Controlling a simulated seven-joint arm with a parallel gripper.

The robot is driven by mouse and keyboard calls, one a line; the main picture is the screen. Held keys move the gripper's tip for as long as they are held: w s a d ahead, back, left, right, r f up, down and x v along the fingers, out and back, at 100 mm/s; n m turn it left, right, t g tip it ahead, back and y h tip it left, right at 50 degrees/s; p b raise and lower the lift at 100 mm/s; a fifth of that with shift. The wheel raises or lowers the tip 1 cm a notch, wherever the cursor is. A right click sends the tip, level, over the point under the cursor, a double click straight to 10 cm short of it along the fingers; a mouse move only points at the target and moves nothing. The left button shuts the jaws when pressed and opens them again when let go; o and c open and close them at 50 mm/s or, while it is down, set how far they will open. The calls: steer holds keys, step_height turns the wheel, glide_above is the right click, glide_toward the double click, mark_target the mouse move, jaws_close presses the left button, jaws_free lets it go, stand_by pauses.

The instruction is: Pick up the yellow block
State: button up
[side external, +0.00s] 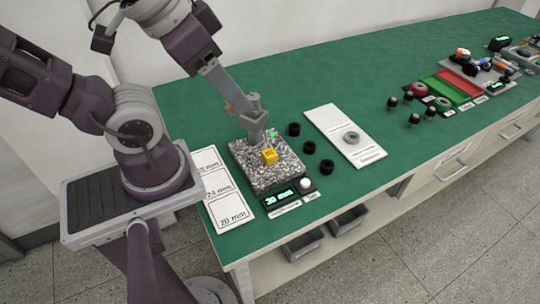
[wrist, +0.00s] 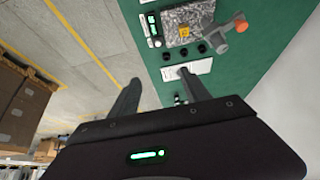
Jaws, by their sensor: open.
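The yellow block (side external: 270,156) is small and sits on a speckled grey stone plate (side external: 262,182), close under the grey gauge stand (side external: 254,114). In the wrist view the yellow block (wrist: 184,31) shows near the top, with the stand's orange knob (wrist: 241,27) to its right. My gripper (wrist: 158,77) shows in the wrist view with its two dark fingers spread wide apart and nothing between them. The block lies beyond the fingertips, apart from them. In the side view I cannot clearly make out the fingers.
A display (side external: 281,197) reading 30 mm is at the plate's front. Several black rings (side external: 309,147) lie right of the plate, then a white tray (side external: 326,118) with a grey ring. Printed sheets (side external: 227,208) lie left. Red and green trays (side external: 462,82) stand farther right.

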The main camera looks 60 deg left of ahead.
steer(key=m+g, duration=0.6)
steer(key=m, duration=1.2)
glide_above(269, 153)
step_height(269, 153, down, 22)
steer(key=shift+s+a+f, duration=0.1)
steer(key=shift+s, duration=0.05)
steer(key=f, duration=0.7)
steer(key=shift+w+f, duration=0.2)
jaws_close()
